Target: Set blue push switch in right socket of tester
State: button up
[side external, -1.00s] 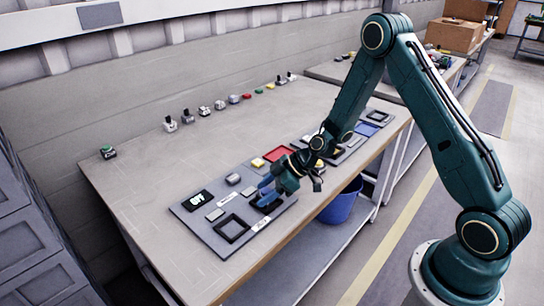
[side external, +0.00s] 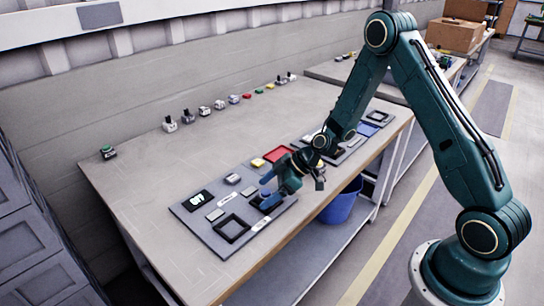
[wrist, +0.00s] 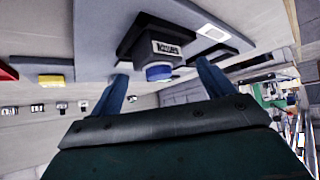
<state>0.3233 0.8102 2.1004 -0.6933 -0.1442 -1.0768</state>
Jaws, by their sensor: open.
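The tester is a dark grey panel (side external: 193,226) with two black square sockets, a small display and white labels. Its left socket (side external: 231,228) is empty. In the wrist view the blue push switch, a dark block with a white label and a blue cap (wrist: 158,73), stands at the black frame of the right socket (wrist: 215,47). It appears seated there; its exact depth I cannot tell. In the side view my arm and fingers mostly hide it. My gripper (side external: 267,195) is open. Its blue fingers (wrist: 162,85) lie apart on either side of the cap, with visible gaps.
Beside the panel lie a yellow piece (side external: 258,162) and a red tray (side external: 278,154). A row of small switches stands along the back of the bench, and a green button (side external: 108,152) at far left. The front left bench is clear.

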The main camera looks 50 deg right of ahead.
jog(key=v, duration=1.3)
jog(key=shift+r, duration=2.5)
jog(key=s+a+r+m+h, duration=0.2)
jog(key=s+r, duration=0.4)
jog(key=s, duration=0.5)
jog(key=s+a+r+m+h, duration=0.3)
jog(key=s+r+m, duration=0.4)
jog(key=s, duration=0.5)
jog(key=shift+r+g+h, duration=0.3)
jog(key=shift+g+h, duration=0.1)
jog(key=shift+h, duration=0.3)
jog(key=shift+s, duration=0.1)
